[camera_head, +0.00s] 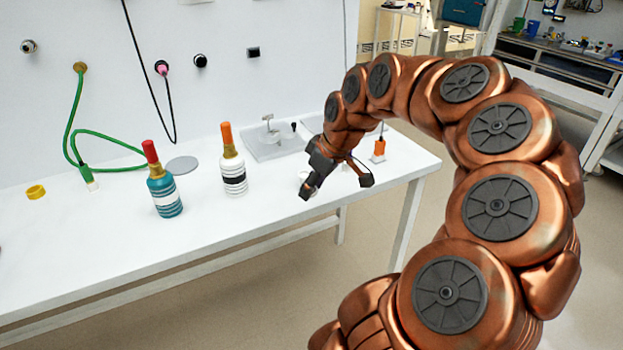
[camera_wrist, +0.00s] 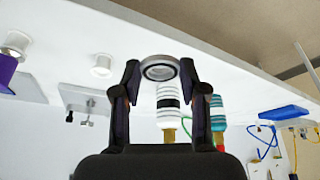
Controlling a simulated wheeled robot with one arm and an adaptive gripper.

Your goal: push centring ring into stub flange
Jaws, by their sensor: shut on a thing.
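In the wrist view, a grey metal ring (camera_wrist: 160,58), likely the centring ring, sits between the two fingertips of my gripper (camera_wrist: 160,72), with both fingers against its sides. In the head view, my gripper (camera_head: 307,190) points down over the right part of the bench; the ring cannot be made out there. Two short white stubs stand apart from the ring in the wrist view: a plain one (camera_wrist: 102,66) and one with a flared grey flange (camera_wrist: 16,44) near the left edge. The flared one may be the stub flange; I cannot be sure.
An orange item (camera_head: 379,148) stands right of my gripper. The front bench strip is clear.

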